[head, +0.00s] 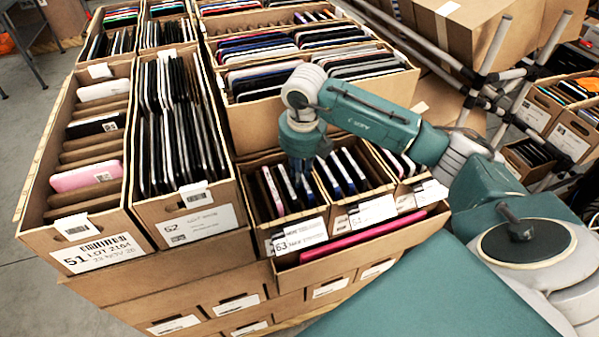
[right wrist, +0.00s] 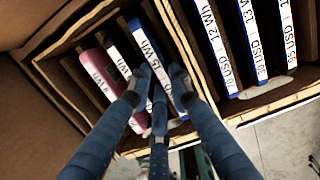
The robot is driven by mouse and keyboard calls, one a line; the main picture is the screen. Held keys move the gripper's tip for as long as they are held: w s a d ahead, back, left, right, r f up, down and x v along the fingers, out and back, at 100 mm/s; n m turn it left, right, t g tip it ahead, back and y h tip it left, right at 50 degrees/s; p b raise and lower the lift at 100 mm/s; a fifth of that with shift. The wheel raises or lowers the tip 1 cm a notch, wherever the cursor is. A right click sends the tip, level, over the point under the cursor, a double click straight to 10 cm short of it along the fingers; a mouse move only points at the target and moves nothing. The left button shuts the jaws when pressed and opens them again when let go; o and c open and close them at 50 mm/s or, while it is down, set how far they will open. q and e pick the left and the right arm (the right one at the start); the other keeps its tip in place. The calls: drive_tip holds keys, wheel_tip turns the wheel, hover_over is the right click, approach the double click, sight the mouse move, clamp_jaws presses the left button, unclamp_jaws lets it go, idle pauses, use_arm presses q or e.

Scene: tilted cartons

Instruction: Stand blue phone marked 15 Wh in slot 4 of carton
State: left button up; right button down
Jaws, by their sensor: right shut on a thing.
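The blue phone marked 15 Wh (right wrist: 144,42) shows its white labelled edge in the right wrist view. My right gripper (right wrist: 160,84) is shut on it, with fingers at both sides. The phone stands among the dividers of a small carton (right wrist: 42,57), beside a white-edged phone (right wrist: 117,55) and a pink phone marked 9 Wh (right wrist: 93,64). In the head view my right gripper (head: 302,160) reaches down over the carton labelled 63 (head: 300,236); its fingertips are hard to make out there. The slot number cannot be read. My left gripper is not in view.
A neighbouring carton (right wrist: 285,93) holds several phones close to my right gripper. Carton 62 (head: 195,225) and carton 51 (head: 98,252) stand to the left. A long pink item (head: 365,238) lies along the front. Boxes and a metal rail (head: 490,60) stand behind my arm.

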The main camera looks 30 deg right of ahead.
drive_tip(key=shift+f+b, duration=0.3)
idle(0.4)
drive_tip(key=c, duration=1.5)
unclamp_jaws()
